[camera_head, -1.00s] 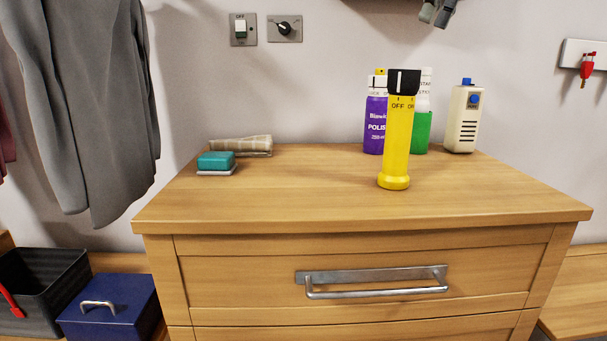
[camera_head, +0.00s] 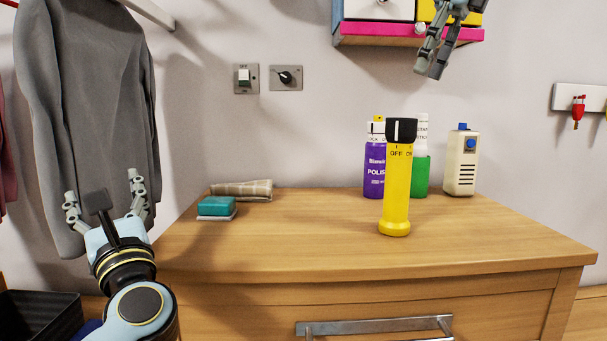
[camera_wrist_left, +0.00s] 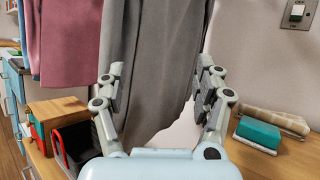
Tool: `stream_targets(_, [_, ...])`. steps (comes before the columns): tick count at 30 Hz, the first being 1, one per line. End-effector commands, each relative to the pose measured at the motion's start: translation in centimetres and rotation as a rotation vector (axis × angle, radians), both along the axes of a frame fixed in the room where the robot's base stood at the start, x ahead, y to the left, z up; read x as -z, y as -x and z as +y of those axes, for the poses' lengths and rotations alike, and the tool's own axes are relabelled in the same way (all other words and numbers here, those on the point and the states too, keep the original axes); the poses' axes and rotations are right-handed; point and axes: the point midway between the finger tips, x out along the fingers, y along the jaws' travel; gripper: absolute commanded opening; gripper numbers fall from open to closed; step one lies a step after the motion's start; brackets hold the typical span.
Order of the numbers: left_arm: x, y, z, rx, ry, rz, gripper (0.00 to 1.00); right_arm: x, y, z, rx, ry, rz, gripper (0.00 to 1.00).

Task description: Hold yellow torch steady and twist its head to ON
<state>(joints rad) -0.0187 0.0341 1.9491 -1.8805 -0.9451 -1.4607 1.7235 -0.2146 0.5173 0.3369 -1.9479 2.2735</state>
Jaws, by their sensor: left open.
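The yellow torch (camera_head: 396,195) stands upright near the middle right of the wooden dresser top in the head view. Its black head (camera_head: 401,131) is uppermost, and the white line on it sits above the word OFF. My left gripper (camera_head: 102,188) is open and empty, left of the dresser and well away from the torch. It also shows in the left wrist view (camera_wrist_left: 158,75), with the grey garment beyond its fingers. My right gripper (camera_head: 433,50) hangs above and behind the torch at the top, touching nothing visible. Its fingers look close together, but their opening is unclear.
A purple polish bottle (camera_head: 374,173), a green bottle (camera_head: 421,177) and a cream device (camera_head: 461,163) stand behind the torch. A teal sponge (camera_head: 216,206) and folded cloth (camera_head: 242,189) lie at the left. The dresser top (camera_head: 300,235) is clear in front. A grey garment (camera_head: 85,110) hangs left.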

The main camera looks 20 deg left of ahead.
Motion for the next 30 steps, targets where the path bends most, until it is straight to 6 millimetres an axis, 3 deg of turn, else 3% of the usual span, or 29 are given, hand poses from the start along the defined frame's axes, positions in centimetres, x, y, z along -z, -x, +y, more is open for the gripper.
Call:
stream_targets(3, [-5.3, -3.5, -3.4, 0.158, -0.11, -0.046, 0.69, 0.0, 0.0, 0.0, 0.0, 0.0, 0.0, 0.38])
stream_targets(6, [-9.0, -6.4, -7.1, 0.319, -0.209, -0.055, 0.69, 0.0, 0.0, 0.0, 0.0, 0.0, 0.0, 0.38])
stream_targets(12, [-8.8, -13.3, -16.3, 0.81, -0.221, 0.034, 0.69, 0.0, 0.0, 0.0, 0.0, 0.0, 0.0, 0.38])
stream_targets(16, [-7.7, -15.6, -22.4, 1.11, -0.205, 0.137, 0.69, 0.0, 0.0, 0.0, 0.0, 0.0, 0.001, 0.38])
stream_targets(22, [-5.2, -16.2, -29.7, 1.469, -0.154, 0.333, 0.69, 0.0, 0.0, 0.0, 0.0, 0.0, 0.0, 0.38])
stream_targets(25, [-4.1, -15.8, -31.8, 1.578, -0.129, 0.416, 0.69, 0.0, 0.0, 0.0, 0.0, 0.0, 0.0, 0.38])
stream_targets(30, [-3.0, -15.2, -33.5, 1.668, -0.104, 0.497, 0.69, 0.0, 0.0, 0.0, 0.0, 0.0, 0.0, 0.38])
